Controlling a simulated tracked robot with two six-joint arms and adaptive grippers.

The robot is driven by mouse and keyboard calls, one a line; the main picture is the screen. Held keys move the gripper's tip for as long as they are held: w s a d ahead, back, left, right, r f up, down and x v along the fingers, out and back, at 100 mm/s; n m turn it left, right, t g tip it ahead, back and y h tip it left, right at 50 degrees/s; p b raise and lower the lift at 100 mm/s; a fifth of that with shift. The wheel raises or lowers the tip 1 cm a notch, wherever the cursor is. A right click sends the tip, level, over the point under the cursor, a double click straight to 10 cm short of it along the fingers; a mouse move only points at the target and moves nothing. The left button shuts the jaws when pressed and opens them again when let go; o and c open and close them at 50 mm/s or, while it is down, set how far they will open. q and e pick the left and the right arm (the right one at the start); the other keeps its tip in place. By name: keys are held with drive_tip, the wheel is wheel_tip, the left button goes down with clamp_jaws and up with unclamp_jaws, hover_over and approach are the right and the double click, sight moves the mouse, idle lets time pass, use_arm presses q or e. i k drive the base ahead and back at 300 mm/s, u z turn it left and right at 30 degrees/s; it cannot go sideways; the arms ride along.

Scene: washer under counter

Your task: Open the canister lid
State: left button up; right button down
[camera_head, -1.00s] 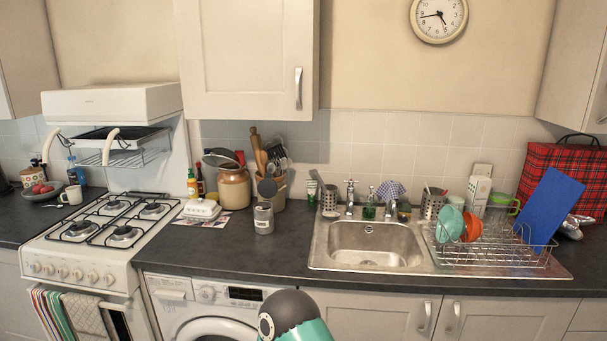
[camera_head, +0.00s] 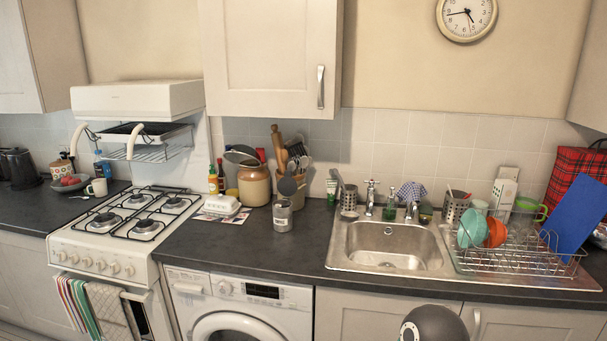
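A small grey metal canister (camera_head: 282,216) with a pale label stands upright on the dark counter, left of the sink. Its top looks closed, but the lid is too small to make out in detail. A larger brown and cream crock (camera_head: 254,186) stands just behind it. Neither of my grippers is in view.
A utensil pot (camera_head: 290,194) stands close behind the canister and a white butter dish (camera_head: 222,206) to its left. The sink (camera_head: 388,247) and dish rack (camera_head: 520,258) are to the right, the gas hob (camera_head: 135,214) to the left. The counter in front of the canister is clear.

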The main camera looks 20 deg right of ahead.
sight(287, 186)
drive_tip(key=z, duration=0.1)
drive_tip(key=i, duration=1)
drive_tip(key=u, duration=0.1)
